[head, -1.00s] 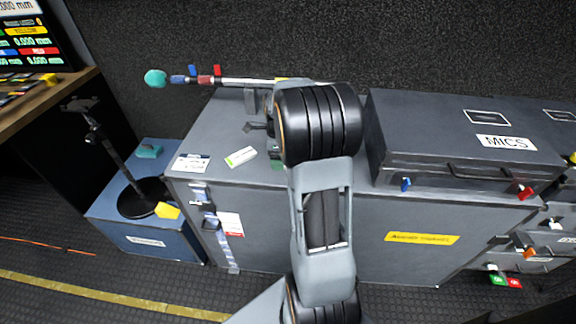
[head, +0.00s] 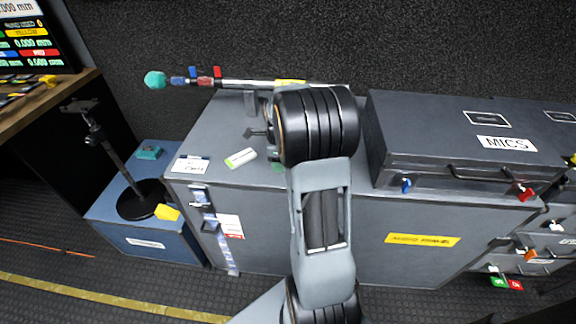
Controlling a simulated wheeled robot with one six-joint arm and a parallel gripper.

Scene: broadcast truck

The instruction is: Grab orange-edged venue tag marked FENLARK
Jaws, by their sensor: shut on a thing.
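I cannot make out an orange-edged tag marked FENLARK. My gripper (head: 259,133) is mostly hidden behind my thick black wrist, above the top of the long grey case (head: 215,125). Only a small dark part of it shows at the wrist's left side. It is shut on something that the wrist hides. A white and red tag (head: 230,226) is on the case front.
A pole (head: 245,83) with coloured clips runs behind the case top. A dark MICS case (head: 460,150) stands at the right. A blue box (head: 150,240) with a black stand (head: 130,195) is at the left. The floor in front is clear.

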